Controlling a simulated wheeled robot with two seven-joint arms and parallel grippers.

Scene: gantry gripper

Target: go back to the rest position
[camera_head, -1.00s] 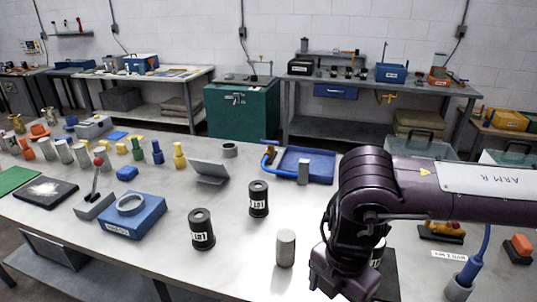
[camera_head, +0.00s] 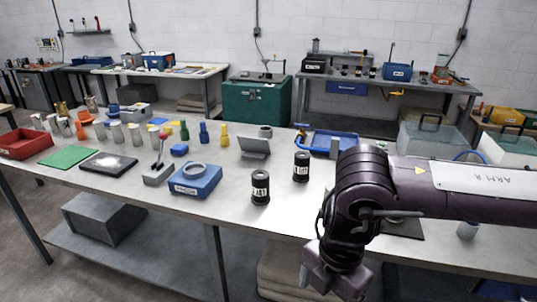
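My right arm, marked "ARM R", comes in from the right. Its wrist and gripper end (camera_head: 333,278) hang low in front of the workbench's (camera_head: 235,212) front edge, over the lower shelf and floor in the picture. The fingers cannot be made out, so I cannot tell whether they are open or shut. No held object shows. My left arm and gripper are not in view.
Two black labelled canisters (camera_head: 260,187) stand upright on the bench left of my arm. My arm hides part of the bench's right side.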

